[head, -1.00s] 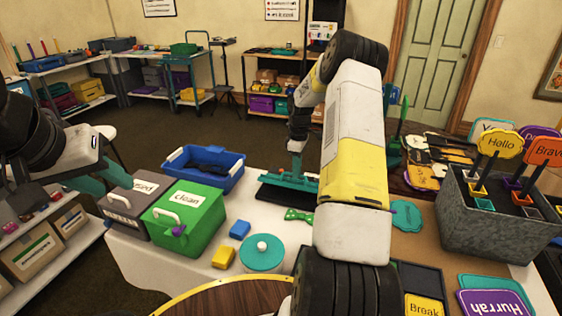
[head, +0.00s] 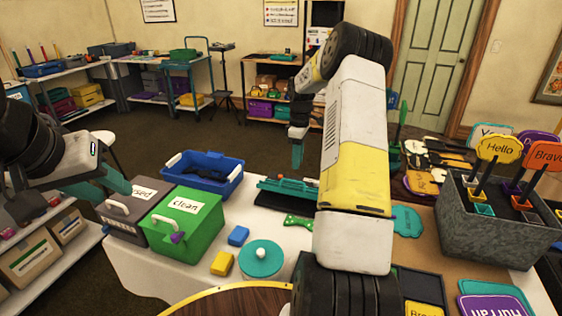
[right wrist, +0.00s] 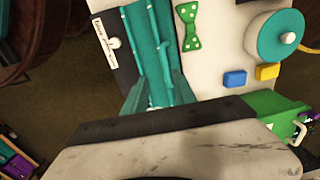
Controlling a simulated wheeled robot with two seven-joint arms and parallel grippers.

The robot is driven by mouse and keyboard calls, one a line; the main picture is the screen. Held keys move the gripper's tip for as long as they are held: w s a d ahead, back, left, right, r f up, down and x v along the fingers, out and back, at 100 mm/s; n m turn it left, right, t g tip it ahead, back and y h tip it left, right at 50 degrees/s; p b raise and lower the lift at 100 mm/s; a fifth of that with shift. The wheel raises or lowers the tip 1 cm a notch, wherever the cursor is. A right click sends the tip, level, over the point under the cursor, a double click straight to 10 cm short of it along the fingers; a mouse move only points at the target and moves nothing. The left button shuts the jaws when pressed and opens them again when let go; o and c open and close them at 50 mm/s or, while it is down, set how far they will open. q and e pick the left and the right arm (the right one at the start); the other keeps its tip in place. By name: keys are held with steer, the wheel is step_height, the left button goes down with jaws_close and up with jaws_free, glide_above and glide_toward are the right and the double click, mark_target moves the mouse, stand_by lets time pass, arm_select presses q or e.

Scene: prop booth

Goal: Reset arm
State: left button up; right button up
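My left gripper (head: 105,186) is at the left of the head view, with its teal fingers apart beside the grey and green boxes. My right gripper (head: 297,155) hangs in the air above the far side of the table, largely behind my right arm. In the right wrist view its teal fingers (right wrist: 158,95) are apart, with a long teal rack (right wrist: 148,45) below and beyond them. The rack also shows in the head view (head: 284,186), lying on the table, partly hidden by my arm.
The white table (head: 150,270) holds a green box (head: 205,222), grey box (head: 125,228), blue bin (head: 222,184), round teal-lidded pot (head: 260,260), sponge-like blocks and a green bow tie (head: 298,221). A grey sign planter (head: 490,225) stands right.

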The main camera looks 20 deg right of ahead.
steer(key=shift+r, duration=0.6)
steer(key=s+a+r+m+t, duration=0.2)
steer(key=s+a+r, duration=0.35)
steer(key=r, duration=0.35)
steer(key=s+a+r+m+t, duration=0.1)
steer(key=s+a+r+m, duration=0.1)
steer(key=s+a+r, duration=0.6)
steer(key=s+a+r+m+t+y, duration=0.1)
steer(key=s+a+r+m+t, duration=0.1)
steer(key=s, duration=0.7)
steer(key=s+a+r+m+t, duration=0.1)
steer(key=s+a+r+m, duration=0.1)
steer(key=s, duration=0.8)
steer(key=shift+a+r+m+t+y, duration=0.25)
steer(key=shift+a+m+t+y, duration=0.25)
steer(key=shift+m, duration=0.5)
steer(key=shift+a, duration=0.1)
